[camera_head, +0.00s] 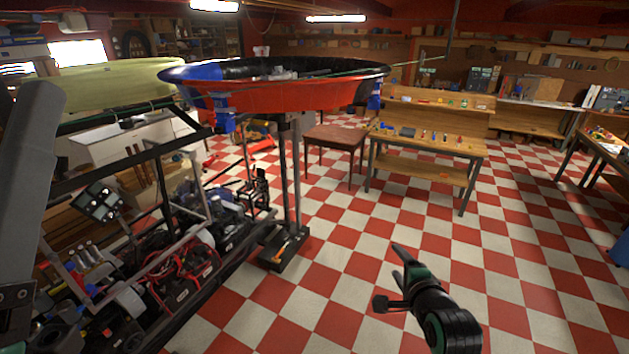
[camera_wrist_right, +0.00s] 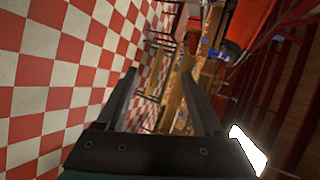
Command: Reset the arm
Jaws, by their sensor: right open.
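My right gripper (camera_head: 399,266) is at the lower right of the head view, over the checkered floor. Its two fingers are apart with nothing between them. In the right wrist view the fingers of the right gripper (camera_wrist_right: 164,95) also stand apart and empty, with floor and wooden benches beyond. The ducted rotor (camera_head: 275,97), a red and black ring with blue parts, stands on a post in front of me, left of centre in the head view. My left gripper does not show in either view.
A dark frame with engine parts (camera_head: 180,268) fills the left. A wooden workbench (camera_head: 428,143) with small items and a brown table (camera_head: 336,136) stand behind. Another bench (camera_head: 606,145) is at the far right. The checkered floor (camera_head: 340,290) around the right gripper is clear.

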